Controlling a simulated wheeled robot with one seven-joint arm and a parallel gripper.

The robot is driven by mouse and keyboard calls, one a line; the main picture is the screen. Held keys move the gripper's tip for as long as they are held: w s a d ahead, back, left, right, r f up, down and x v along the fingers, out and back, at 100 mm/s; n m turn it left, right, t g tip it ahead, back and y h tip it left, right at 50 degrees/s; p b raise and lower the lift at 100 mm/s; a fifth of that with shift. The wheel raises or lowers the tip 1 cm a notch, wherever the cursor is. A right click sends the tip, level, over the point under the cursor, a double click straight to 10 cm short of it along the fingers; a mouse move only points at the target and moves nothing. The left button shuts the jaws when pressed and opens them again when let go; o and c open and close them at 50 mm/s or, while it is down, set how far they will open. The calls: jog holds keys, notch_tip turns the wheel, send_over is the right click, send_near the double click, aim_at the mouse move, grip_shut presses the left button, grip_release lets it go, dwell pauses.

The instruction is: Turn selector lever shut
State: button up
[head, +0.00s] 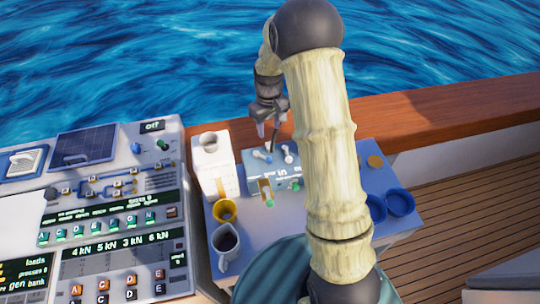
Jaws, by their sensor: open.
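A grey-blue box (256,182) with partly readable lettering stands on the light blue worktop, just below my gripper in the picture. On its top are a blue-ended lever (262,156) and a white lever (288,154). I cannot tell for certain which is the selector lever, nor its exact setting. My gripper (267,138) is open and empty, fingers pointing down, just above the blue-ended lever. Whether a finger touches it is too small to tell. My arm hides the box's right side.
A white carton (212,165) stands close left of the box. A yellow cup (225,211) and a mug of dark liquid (226,243) are in front of it. Blue round containers (400,202) lie to the right. A control panel (100,215) fills the left; a wooden rail (440,112) runs behind.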

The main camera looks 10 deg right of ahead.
aim_at(269, 158)
notch_tip(269, 158, down, 16)
jog(key=p, duration=0.5)
jog(key=c, duration=0.9)
jog(key=shift+d, duration=0.35)
jog(key=shift+c, duration=0.4)
jog(key=shift+a, duration=0.3)
jog(key=shift+m+b, duration=0.3)
jog(key=shift+m, duration=0.1)
jog(key=shift+s, duration=0.1)
